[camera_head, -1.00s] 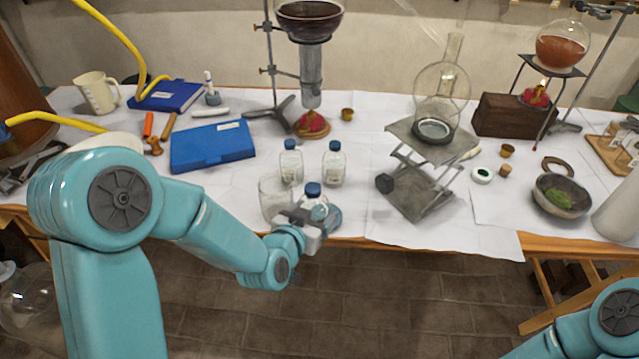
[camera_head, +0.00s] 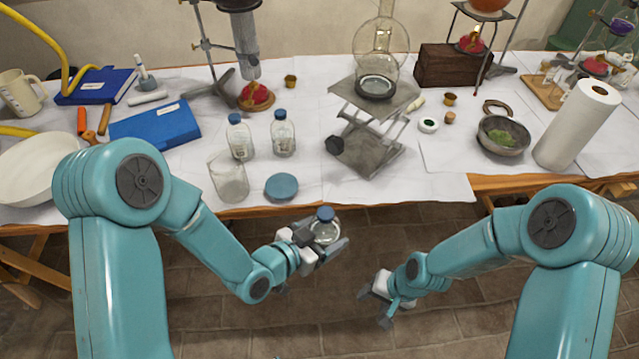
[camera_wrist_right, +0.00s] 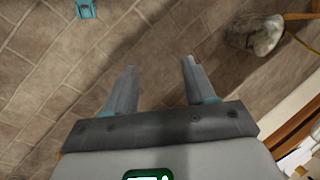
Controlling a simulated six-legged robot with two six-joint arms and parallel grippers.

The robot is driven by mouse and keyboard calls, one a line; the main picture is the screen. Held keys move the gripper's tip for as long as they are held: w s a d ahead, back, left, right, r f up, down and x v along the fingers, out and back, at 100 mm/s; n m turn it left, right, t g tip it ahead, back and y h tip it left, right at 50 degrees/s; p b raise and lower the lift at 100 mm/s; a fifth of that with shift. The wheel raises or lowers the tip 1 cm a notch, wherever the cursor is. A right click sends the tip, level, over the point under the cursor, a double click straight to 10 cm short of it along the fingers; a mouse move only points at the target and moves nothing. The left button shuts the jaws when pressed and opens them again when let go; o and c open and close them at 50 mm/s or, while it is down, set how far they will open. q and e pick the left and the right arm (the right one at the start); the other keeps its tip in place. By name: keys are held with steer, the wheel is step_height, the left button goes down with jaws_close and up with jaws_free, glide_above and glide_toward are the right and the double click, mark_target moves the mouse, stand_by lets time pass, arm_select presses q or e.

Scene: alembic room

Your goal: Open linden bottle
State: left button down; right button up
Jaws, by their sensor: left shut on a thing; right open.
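My left gripper (camera_head: 322,246) is shut on a small clear glass bottle (camera_head: 324,232) with a blue cap. It holds the bottle upright in the air in front of the table's front edge; the cap is on. I cannot read any label on it. My right gripper (camera_head: 375,307) is open and empty, lower and to the right of the bottle, over the floor. In the right wrist view its two fingers (camera_wrist_right: 158,82) are apart with only floor tiles between them. Two similar blue-capped bottles stand on the table, one on the left (camera_head: 240,138) and one on the right (camera_head: 283,134).
A glass beaker (camera_head: 229,178) and a round blue disc (camera_head: 281,187) stand near the table's front edge. A lab jack (camera_head: 368,146) carries a flask (camera_head: 382,45). A paper roll (camera_head: 578,125) and a mortar (camera_head: 503,136) are on the right. Space before the table is clear.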

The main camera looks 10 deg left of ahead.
steer(key=w+a+r, duration=0.3)
steer(key=w+r, duration=0.4)
steer(key=w, duration=0.1)
step_height(320, 180, up, 25)
steer(key=m+h, duration=0.3)
steer(key=h, duration=0.1)
glide_above(321, 210)
steer(key=shift+d+r, duration=0.1)
steer(key=shift+r, duration=0.05)
steer(key=shift+m, duration=0.3)
step_height(321, 210, down, 8)
steer(key=shift+r, duration=0.1)
steer(key=shift+c, duration=0.4)
jaws_close()
